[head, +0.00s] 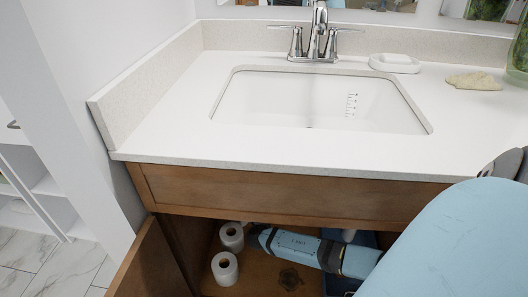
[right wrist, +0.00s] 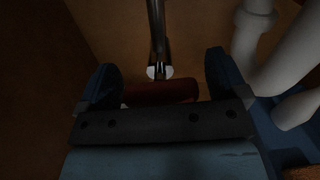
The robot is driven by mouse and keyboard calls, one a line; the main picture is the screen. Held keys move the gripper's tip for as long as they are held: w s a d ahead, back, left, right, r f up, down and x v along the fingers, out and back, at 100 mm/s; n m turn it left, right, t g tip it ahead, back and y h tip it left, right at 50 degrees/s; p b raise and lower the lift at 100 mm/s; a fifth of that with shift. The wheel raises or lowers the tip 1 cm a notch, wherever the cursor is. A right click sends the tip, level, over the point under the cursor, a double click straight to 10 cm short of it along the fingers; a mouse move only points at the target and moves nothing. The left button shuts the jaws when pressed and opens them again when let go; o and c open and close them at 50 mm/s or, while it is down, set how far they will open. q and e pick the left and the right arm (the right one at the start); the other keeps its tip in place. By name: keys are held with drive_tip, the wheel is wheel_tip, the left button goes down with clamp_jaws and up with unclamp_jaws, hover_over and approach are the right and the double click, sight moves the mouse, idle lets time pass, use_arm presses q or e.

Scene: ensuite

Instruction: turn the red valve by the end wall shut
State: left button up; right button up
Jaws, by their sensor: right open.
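The red valve (right wrist: 160,93) shows in the right wrist view as a dark red bar-shaped handle below an upright metal pipe (right wrist: 156,35). My right gripper (right wrist: 161,80) is open, with one blue finger on each side of the red handle. The handle lies between the fingers, close to the dark palm, which hides its lower edge. I cannot tell whether a finger touches it. In the head view my right arm reaches leftward into the open cabinet under the sink; the valve is hidden there. My left gripper is in neither view.
The wooden cabinet (head: 290,197) and white countertop (head: 170,135) lie above my arm. White drain pipes (right wrist: 254,35) and a blue bin (right wrist: 290,140) are on the right. An open door (head: 150,265) stands left.

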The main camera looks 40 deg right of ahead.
drive_tip(key=shift+w+d, duration=0.1)
drive_tip(key=shift+d, duration=0.05)
drive_tip(key=c, duration=0.9)
drive_tip(key=shift+m, duration=0.8)
drive_tip(key=shift+c, duration=0.2)
drive_tip(key=o, duration=0.9)
drive_tip(key=shift+o, duration=0.2)
